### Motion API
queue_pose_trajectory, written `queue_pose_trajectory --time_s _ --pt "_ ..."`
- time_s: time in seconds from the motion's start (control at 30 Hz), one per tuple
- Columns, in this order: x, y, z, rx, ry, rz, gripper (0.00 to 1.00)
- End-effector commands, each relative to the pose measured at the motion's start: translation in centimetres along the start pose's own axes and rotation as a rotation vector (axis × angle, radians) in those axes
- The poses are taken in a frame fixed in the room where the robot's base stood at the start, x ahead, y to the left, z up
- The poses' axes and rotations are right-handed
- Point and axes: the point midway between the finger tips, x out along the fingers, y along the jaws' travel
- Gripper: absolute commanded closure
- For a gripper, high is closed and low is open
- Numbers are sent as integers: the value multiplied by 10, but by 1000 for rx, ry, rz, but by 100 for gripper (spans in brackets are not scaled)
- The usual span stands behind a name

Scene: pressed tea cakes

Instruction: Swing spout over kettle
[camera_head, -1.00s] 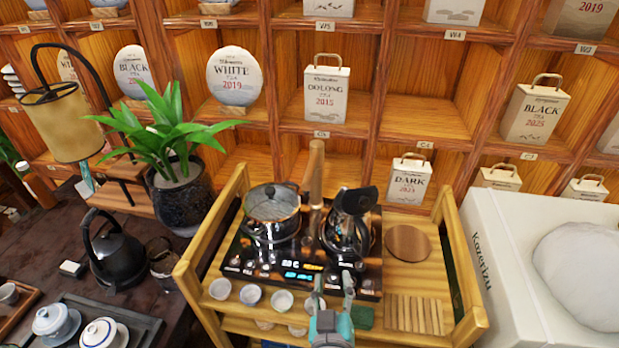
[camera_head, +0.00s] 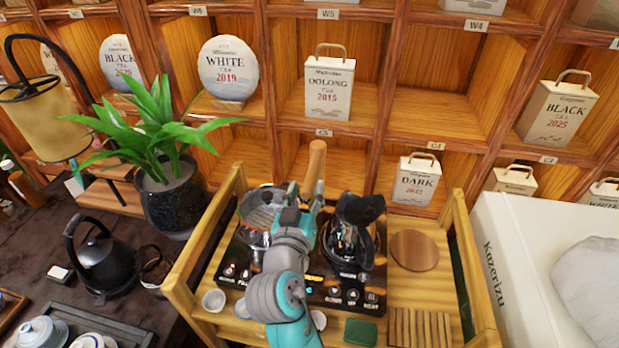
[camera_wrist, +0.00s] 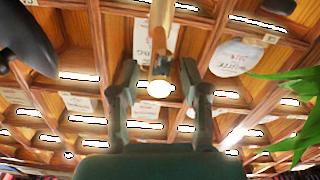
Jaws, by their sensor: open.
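The spout (camera_head: 315,165) is an upright post with a pale wooden top, standing at the back middle of a black electric stove (camera_head: 350,297). A kettle with a glass lid (camera_head: 262,200) sits left of it, partly hidden by my arm. A glass kettle with a dark handle (camera_head: 350,240) sits right of it. My gripper (camera_head: 305,190) is open, just in front of the post. In the wrist view, my gripper (camera_wrist: 153,78) has a finger on each side of the wooden part of the spout (camera_wrist: 160,55). I cannot tell whether they touch.
The stove stands on a wooden cart (camera_head: 465,235) with raised side rails. A round wooden board (camera_head: 414,250) and a slatted piece (camera_head: 420,326) lie right of it. A potted plant (camera_head: 175,195) and black kettle (camera_head: 100,260) stand left. Tea shelves rise behind.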

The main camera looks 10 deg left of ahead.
Motion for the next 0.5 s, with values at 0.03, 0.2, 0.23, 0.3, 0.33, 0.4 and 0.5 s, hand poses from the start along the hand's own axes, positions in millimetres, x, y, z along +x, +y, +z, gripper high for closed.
queue_pose_trajectory --time_s 0.03,0.2,0.23,0.3,0.33,0.4,0.5 --pt "10 1 0 0 0 3 54" --pt "31 1 0 1 0 1 54" --pt "33 1 0 1 1 1 54" --pt "38 0 0 0 1 1 54" --pt "39 0 0 0 1 0 54" --pt "41 0 0 0 1 0 54" --pt "42 0 0 0 1 0 54"
